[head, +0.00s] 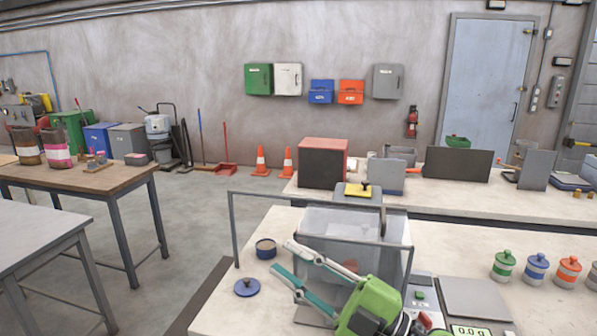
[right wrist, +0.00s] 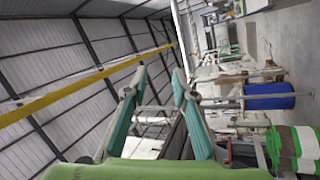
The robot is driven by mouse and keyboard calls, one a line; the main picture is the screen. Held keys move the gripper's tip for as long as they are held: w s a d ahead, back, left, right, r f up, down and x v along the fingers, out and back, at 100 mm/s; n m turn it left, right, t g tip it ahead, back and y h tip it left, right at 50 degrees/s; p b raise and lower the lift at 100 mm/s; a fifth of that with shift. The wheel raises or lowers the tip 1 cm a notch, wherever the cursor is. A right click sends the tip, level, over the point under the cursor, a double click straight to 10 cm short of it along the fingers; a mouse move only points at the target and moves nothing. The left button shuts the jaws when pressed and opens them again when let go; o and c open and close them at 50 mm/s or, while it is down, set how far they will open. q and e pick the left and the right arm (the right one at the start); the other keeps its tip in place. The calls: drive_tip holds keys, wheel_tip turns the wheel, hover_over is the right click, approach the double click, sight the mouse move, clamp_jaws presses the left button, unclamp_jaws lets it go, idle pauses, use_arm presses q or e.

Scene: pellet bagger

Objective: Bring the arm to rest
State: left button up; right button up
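My right gripper (head: 282,257) reaches in from the bottom of the head view, over the near bench. Its body is green and its two long fingers have teal pads. The fingers are spread apart with nothing between them. The right wrist view also shows the fingers apart and empty (right wrist: 158,74), with the roof and walls behind. In the head view the fingers overlap the front of a clear-walled box (head: 340,222); I cannot tell whether they touch it. My left gripper is not in view.
An open blue tin (head: 265,249) and a blue lid (head: 247,288) are on the bench left of the fingers. A metal frame (head: 233,232) stands around the clear box. A scale display (head: 468,330) and several lidded jars (head: 536,267) are to the right. Open floor (head: 190,225) lies left.

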drive_tip(key=w+d+f+m+t+h, duration=0.2)
drive_tip(key=d+m+t+h, duration=0.35)
drive_tip(key=m, duration=0.25)
drive_tip(key=w+d+f+m+t+h, duration=0.3)
drive_tip(key=d+m+t+h, duration=0.2)
drive_tip(key=d+m+h, duration=0.15)
drive_tip(key=s+d+f+m+g+h, duration=0.4)
drive_tip(key=d+f, duration=0.1)
drive_tip(key=f, duration=0.5)
drive_tip(key=s+d+f+m+g+h, duration=0.3)
drive_tip(key=s+d+f+m+h, duration=0.15)
drive_tip(key=f, duration=0.55)
drive_tip(key=s+f+g, duration=0.5)
drive_tip(key=s+f, duration=0.2)
drive_tip(key=s, duration=0.4)
drive_tip(key=s+f+g, duration=0.5)
drive_tip(key=s+f, duration=0.3)
drive_tip(key=s, duration=0.3)
wheel_tip(320, 180, down, 26)
drive_tip(key=s+g, duration=0.1)
drive_tip(key=s, duration=0.1)
drive_tip(key=s+d+f+g, duration=0.1)
drive_tip(key=s+d+f, duration=0.1)
drive_tip(key=s+f, duration=1.3)
drive_tip(key=shift+s+d+f+y, duration=0.15)
drive_tip(key=shift+s+d+y, duration=0.25)
drive_tip(key=shift+s, duration=0.4)
drive_tip(key=shift+g, duration=0.25)
